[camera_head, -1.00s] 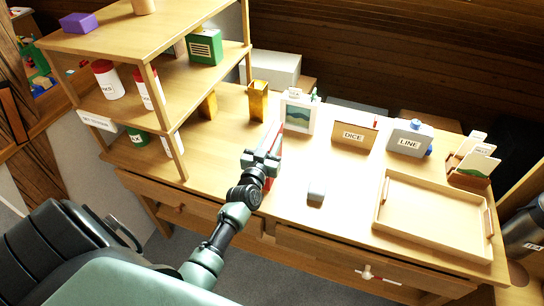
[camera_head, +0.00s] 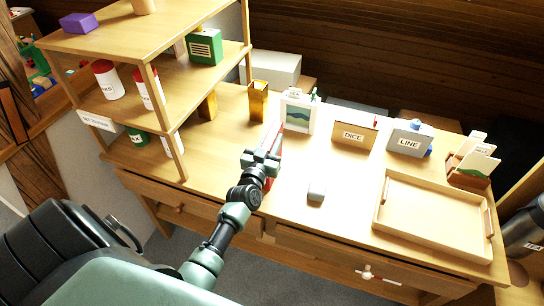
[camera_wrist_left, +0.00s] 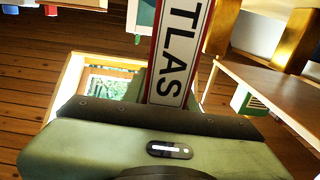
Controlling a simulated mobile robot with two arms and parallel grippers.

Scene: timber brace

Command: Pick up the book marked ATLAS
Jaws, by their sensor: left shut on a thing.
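The book marked ATLAS (camera_wrist_left: 172,75) has a red spine with a white label, and the wrist view shows the letters "TLAS" on it. In the head view only a narrow red strip of the book (camera_head: 269,183) shows, beside my gripper above the front part of the desk. My left gripper (camera_head: 262,160) is shut on the book, which rises from between its jaws in the wrist view. My right gripper is in neither view.
The desk (camera_head: 335,165) holds a wooden tray (camera_head: 430,225) at right, a small grey object (camera_head: 316,191), a DICE box (camera_head: 353,134), a LINE box (camera_head: 408,138) and a picture stand (camera_head: 298,112). A shelf unit (camera_head: 200,85) with jars stands at left, close to my arm. The desk's middle is fairly clear.

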